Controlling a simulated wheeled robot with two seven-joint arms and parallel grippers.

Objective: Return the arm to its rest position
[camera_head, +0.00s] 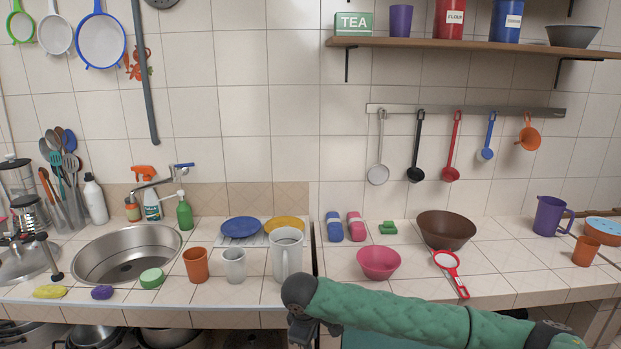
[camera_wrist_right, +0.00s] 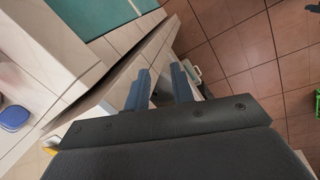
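My right arm (camera_head: 420,318), in a green padded sleeve, comes in from the right in the head view and crosses in front of the counter's front edge. Its dark wrist is at the lower middle, and the right gripper (camera_head: 306,334) is partly cut off by the bottom of the picture. In the right wrist view the two blue-grey fingers of the right gripper (camera_wrist_right: 161,76) are apart with nothing held between them. They point past the counter edge toward the brown tiled floor (camera_wrist_right: 235,50). My left gripper is not in view.
A pink bowl (camera_head: 378,264) and a red strainer (camera_head: 449,264) lie behind the arm. A sink (camera_head: 126,255) is at left.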

